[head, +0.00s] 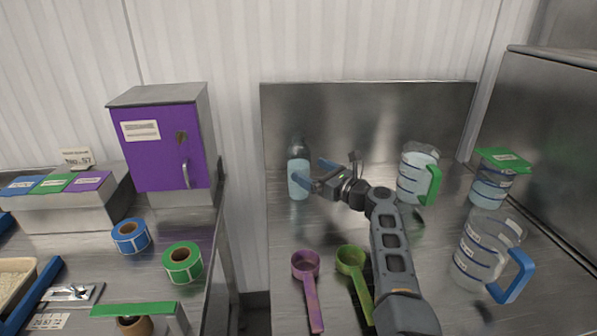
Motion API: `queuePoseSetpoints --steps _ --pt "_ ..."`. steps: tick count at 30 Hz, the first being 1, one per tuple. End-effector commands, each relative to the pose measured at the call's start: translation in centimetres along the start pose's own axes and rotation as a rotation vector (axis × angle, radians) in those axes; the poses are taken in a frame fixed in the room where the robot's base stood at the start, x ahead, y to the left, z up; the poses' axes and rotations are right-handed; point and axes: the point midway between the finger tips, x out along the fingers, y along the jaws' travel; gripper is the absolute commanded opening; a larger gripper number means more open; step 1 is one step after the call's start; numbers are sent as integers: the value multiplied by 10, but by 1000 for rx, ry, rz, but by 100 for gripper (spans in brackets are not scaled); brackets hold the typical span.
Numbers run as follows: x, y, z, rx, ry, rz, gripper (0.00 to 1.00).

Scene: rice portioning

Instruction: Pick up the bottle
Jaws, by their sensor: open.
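The bottle (298,166) stands upright at the back left of the right-hand metal counter. It has a dark top and a pale blue lower part.
A green-handled jug (417,172) stands right of my wrist, with a green-lidded jug (492,180) and a blue-handled jug (482,252) farther right. A purple scoop (309,285) and a green scoop (353,268) lie in front. A purple-doored cabinet (160,150) stands left, across a gap.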

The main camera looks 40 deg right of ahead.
Motion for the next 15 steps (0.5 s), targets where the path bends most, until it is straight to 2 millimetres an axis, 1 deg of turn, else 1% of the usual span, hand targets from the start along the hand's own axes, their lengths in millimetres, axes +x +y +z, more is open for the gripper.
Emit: queuePoseSetpoints --steps 5,10,11,15 --pt "11 0 0 1 1 0 100" --pt "39 0 -1 2 0 1 100" --pt "42 0 -5 1 1 0 100" --pt "56 0 -4 0 1 0 100"
